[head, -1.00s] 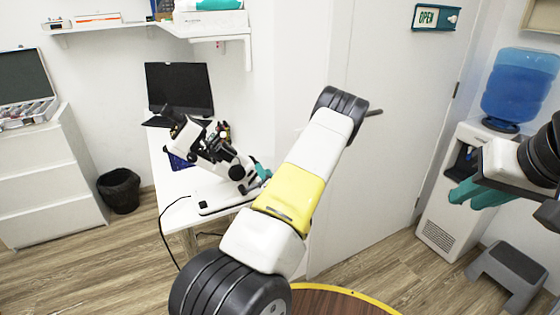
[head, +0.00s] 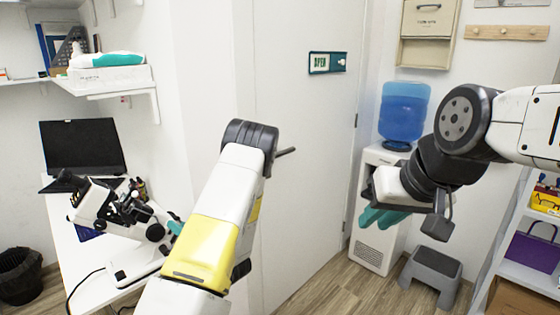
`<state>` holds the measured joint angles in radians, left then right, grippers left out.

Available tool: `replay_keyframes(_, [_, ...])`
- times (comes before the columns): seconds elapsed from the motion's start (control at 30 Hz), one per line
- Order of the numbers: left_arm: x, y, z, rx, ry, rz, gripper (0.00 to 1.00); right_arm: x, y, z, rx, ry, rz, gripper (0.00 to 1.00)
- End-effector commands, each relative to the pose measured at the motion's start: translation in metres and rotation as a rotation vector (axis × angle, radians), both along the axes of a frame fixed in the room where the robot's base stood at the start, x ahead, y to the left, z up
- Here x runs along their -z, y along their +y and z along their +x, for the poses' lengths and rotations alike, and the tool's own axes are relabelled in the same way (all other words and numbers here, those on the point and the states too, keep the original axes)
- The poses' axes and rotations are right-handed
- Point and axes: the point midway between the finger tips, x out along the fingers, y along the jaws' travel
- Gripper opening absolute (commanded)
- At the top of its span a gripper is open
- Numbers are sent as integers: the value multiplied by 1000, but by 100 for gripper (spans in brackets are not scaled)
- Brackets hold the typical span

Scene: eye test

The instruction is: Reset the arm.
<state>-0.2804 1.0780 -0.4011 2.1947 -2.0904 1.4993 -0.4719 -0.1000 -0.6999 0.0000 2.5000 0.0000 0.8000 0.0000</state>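My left arm rises from the bottom in the head view, with a yellow band and a dark elbow. My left gripper (head: 175,228) shows only as a bit of teal beside the white microscope (head: 139,262). The rest of it is hidden behind my arm, and I cannot tell whether it touches the microscope. My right arm comes in from the right edge.
The microscope stands on a white desk (head: 77,262) with a black laptop (head: 82,148). A water dispenser (head: 373,247) with a blue bottle (head: 403,111) and a grey step stool (head: 432,272) stand behind my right gripper. A shelf rack (head: 530,270) is at right. Some floor between the arms is clear.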

Motion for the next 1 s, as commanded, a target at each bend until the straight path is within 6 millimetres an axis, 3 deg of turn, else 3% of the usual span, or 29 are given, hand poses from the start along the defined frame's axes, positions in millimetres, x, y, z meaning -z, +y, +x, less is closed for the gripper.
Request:
replay_keyframes(0.03, [-21, 10, -11, -80, -67, -52, 36, 0, 0, 0, 0, 0, 0, 24])
replay_keyframes(0.2, [-69, 33, -67, -381, -299, -278, 36, 0, 0, 0, 0, 0, 0, 24])
replay_keyframes(0.43, [-100, 24, -146, -754, -617, -630, 36, 0, 0, 0, 0, 0, 0, 24])
replay_keyframes(0.57, [-109, 0, -181, -946, -795, -847, 36, 0, 0, 0, 0, 0, 0, 24])
replay_keyframes(0.7, [-120, -37, -209, -1140, -978, -1095, 36, 0, 0, 0, 0, 0, 0, 24])
replay_keyframes(0.87, [-139, -89, -229, -1343, -1172, -1396, 36, 0, 0, 0, 0, 0, 0, 24])
replay_keyframes(1.0, [-165, -136, -239, -1509, -1319, -1671, 36, 0, 0, 0, 0, 0, 0, 24])
